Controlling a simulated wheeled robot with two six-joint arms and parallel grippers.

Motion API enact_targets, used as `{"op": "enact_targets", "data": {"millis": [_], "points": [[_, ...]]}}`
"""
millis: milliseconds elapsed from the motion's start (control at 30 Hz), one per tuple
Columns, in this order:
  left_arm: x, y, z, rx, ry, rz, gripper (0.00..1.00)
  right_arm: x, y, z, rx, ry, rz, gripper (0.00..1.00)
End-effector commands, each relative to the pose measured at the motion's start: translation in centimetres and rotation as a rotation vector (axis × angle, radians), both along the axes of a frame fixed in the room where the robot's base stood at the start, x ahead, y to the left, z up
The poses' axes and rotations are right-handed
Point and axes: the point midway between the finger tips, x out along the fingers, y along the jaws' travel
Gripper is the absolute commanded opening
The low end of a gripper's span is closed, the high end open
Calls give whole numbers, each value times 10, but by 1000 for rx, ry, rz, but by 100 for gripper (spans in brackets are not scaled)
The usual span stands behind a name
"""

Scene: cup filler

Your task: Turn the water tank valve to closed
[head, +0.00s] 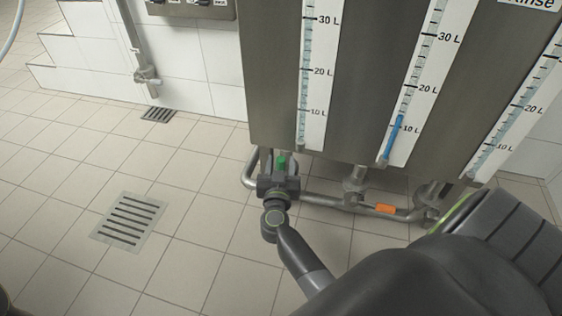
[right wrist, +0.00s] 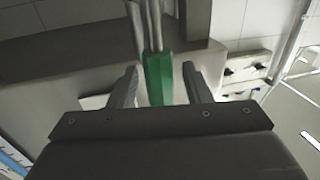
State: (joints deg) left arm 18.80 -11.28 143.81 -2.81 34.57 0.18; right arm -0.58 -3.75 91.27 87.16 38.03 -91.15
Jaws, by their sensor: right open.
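A green valve handle (head: 281,162) sits on the pipework under the left end of the steel tanks. My right gripper (head: 280,174) is at this handle, with its arm reaching in from the lower right. In the right wrist view the green handle (right wrist: 158,80) stands between my two open fingers, with a visible gap on both sides. An orange valve handle (head: 385,209) lies along the pipe further right. The tank front (head: 269,75) carries level gauges; the middle one (head: 393,135) shows blue liquid near 10 L. My left gripper is out of view.
A steel pipe (head: 325,201) runs low under the tanks. Floor drains lie at the left (head: 128,220) and by the wall (head: 158,114). A wall pipe with a tap (head: 146,76) stands behind. The tiled floor at left is clear.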

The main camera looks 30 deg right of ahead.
Motion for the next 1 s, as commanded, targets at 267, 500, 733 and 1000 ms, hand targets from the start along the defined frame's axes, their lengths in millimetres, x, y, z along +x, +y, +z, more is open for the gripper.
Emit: {"op": "enact_targets", "data": {"millis": [267, 500, 733, 1000], "points": [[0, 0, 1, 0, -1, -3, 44, 0, 0, 0, 0, 0, 0, 44], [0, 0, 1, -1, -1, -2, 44, 0, 0, 0, 0, 0, 0, 15], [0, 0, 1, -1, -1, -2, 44, 0, 0, 0, -1, 1, 0, 0], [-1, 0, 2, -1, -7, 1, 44, -2, -2, 0, 13, -17, 0, 0]]}}
